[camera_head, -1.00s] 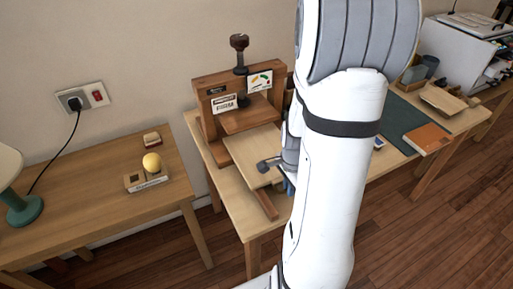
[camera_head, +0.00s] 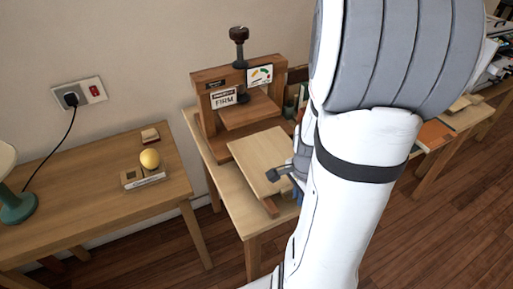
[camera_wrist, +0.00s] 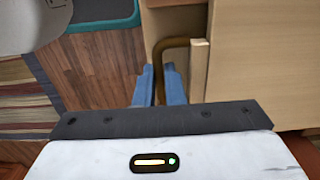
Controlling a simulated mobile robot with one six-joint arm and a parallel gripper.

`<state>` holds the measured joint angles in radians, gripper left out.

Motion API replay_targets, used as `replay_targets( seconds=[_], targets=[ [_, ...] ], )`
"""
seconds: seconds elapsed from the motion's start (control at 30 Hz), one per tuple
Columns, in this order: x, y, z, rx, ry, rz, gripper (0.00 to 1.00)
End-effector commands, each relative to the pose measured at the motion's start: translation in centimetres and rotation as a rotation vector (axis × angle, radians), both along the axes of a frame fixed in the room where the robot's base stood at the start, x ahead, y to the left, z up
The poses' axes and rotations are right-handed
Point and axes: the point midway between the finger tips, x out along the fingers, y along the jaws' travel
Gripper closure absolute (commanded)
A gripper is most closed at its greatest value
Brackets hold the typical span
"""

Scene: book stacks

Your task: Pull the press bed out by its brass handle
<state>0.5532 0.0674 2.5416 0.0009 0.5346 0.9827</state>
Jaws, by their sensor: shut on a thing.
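The press bed (camera_head: 259,153) is a pale wooden board that sticks out of the front of the wooden press (camera_head: 205,118). Its front edge strip shows in the wrist view (camera_wrist: 199,75). The brass handle (camera_wrist: 173,43) is a bent bar on that edge. My gripper (camera_wrist: 160,88) is shut on the brass handle, its blue fingers on either side of the bar. In the head view, my gripper (camera_head: 282,173) is at the bed's front right, partly hidden by my arm. The handle cannot be made out there.
The press stands on a wooden table (camera_head: 234,205). A side table (camera_head: 90,210) at left holds a yellow ball (camera_head: 150,158) on a small stand and a green lamp base (camera_head: 17,207). A long bench with an orange book (camera_head: 436,134) extends right. Open floor (camera_head: 400,245) lies in front.

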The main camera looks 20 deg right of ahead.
Motion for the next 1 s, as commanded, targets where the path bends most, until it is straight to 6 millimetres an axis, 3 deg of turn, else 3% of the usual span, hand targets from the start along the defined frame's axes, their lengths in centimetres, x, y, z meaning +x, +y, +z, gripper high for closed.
replay_targets(
  seconds=[0.8, 0.83, 1.0],
  targets=[
    [-1.8, -0.1, 0.1, -0.004, -0.004, -0.001, 1.00],
    [-1.8, -0.1, 0.1, -0.004, -0.004, -0.001, 0.89],
    [-1.8, 0.0, 0.0, -0.003, -0.003, -0.001, 0.76]
  ],
)
